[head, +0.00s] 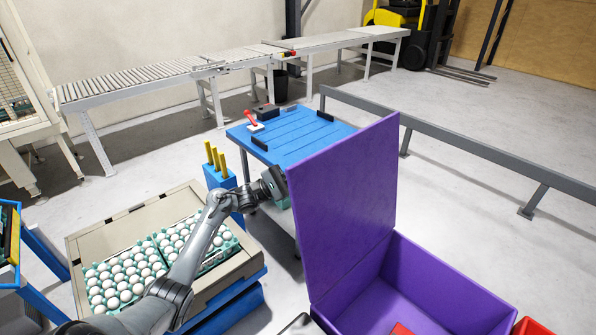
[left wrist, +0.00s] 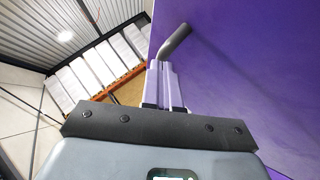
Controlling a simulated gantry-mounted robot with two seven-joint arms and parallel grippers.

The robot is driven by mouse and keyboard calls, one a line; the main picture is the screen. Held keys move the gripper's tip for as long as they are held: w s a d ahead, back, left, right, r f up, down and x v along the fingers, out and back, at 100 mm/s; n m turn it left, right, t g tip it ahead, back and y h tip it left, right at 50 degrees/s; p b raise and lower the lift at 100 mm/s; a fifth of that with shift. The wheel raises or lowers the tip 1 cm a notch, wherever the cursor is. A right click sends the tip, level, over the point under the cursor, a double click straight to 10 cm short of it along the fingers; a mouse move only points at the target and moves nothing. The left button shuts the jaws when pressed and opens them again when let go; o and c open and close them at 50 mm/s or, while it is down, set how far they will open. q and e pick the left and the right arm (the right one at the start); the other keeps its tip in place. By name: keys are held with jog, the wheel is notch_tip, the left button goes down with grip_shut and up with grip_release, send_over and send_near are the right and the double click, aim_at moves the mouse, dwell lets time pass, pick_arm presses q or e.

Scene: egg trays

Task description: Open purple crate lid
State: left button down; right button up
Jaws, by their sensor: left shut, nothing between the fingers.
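The purple crate (head: 440,280) stands at the lower right of the head view with its interior partly visible. Its purple lid (head: 345,205) stands raised, close to upright, along the crate's left side. My left gripper (head: 275,182) is at the lid's left edge, on its outer side, and the lid hides its fingertips in the head view. In the left wrist view, the left gripper's fingers (left wrist: 164,70) are shut and empty. They are close to a dark handle (left wrist: 175,40) on the purple lid (left wrist: 250,70); I cannot tell whether they touch it. My right gripper is not in view.
A blue table (head: 300,135) stands behind the lid. Green egg trays (head: 150,250) full of white eggs are at the left, beneath my left arm. A grey rail (head: 450,130) runs behind the crate. Red objects (head: 402,329) show at the bottom edge.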

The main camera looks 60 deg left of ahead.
aim_at(321, 178)
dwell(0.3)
pick_arm(q)
jog(key=d+r+m+p, duration=0.1)
jog(key=d+p, duration=0.1)
jog(key=p, duration=0.1)
jog(key=d+r+m+g+p, duration=0.1)
jog(key=d+p, duration=0.2)
jog(key=w+d+r+m+g+h+p, duration=0.1)
jog(key=d+p, duration=0.2)
jog(key=p, duration=0.1)
jog(key=shift+d, duration=0.2)
jog(key=shift+d+f, duration=0.1)
jog(key=shift+d, duration=0.1)
jog(key=shift+d+f, duration=0.1)
